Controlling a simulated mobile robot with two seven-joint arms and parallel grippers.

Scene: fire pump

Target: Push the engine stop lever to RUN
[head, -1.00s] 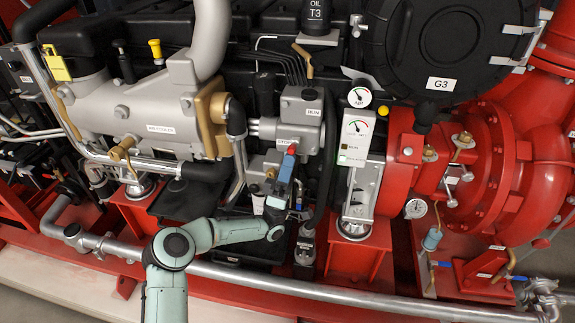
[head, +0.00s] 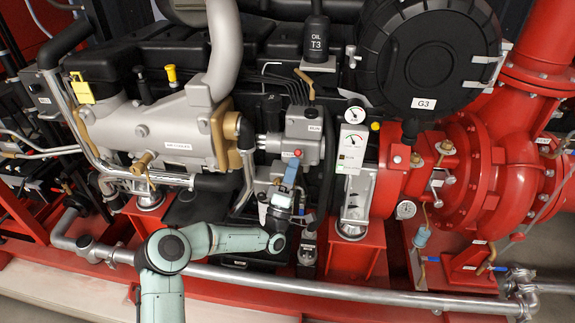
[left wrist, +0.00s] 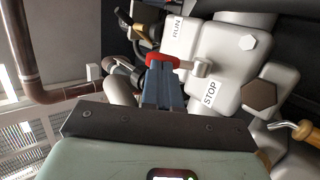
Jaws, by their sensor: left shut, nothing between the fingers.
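The engine stop lever (left wrist: 199,68) shows in the left wrist view as a short grey arm with a red grip (left wrist: 158,62). It lies between the RUN label (left wrist: 177,28) and the STOP label (left wrist: 210,93). In the head view its red knob (head: 297,152) is small, on the grey housing (head: 304,128) that carries a RUN label. My left gripper (head: 291,168) is shut and empty, with its blue fingers (left wrist: 163,85) right at the red grip. They seem to touch it, but the contact is not clear. My right gripper is out of view.
A gauge panel (head: 352,148) stands just right of the lever housing. The silver air cooler (head: 178,140) is to the left, and a long grey pipe (head: 340,283) runs across the front.

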